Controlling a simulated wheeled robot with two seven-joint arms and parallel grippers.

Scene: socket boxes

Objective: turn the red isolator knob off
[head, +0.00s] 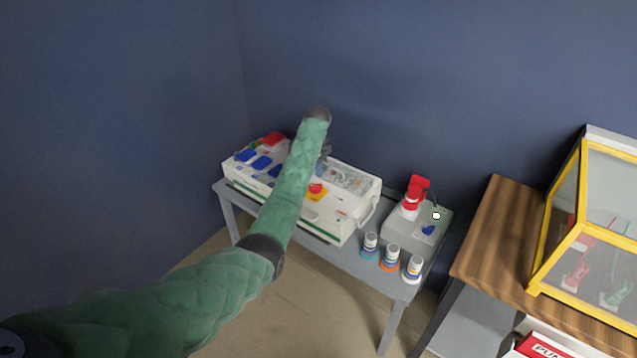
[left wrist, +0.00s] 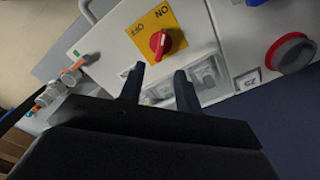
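The red isolator knob (head: 316,188) sits on a yellow plate on the white socket box (head: 345,222). In the left wrist view the knob (left wrist: 160,42) shows clearly, with ON and OFF printed on its yellow plate (left wrist: 178,18). Its grip runs roughly up and down in that picture; I cannot tell for certain which mark it points to. My left gripper (left wrist: 158,78) is open and empty, its two fingers apart and the knob just beyond their tips, not between them. In the head view my left gripper (head: 325,150) is mostly hidden behind my arm. My right gripper is not in view.
A large red round part (left wrist: 290,52) on the box stands to the right in the wrist view. A smaller grey box (head: 405,238) with red connectors (head: 415,192) and several banded cylinders (head: 391,257) share the grey table (head: 320,250). A yellow-framed case (head: 570,200) stands on the wooden cabinet (head: 497,235).

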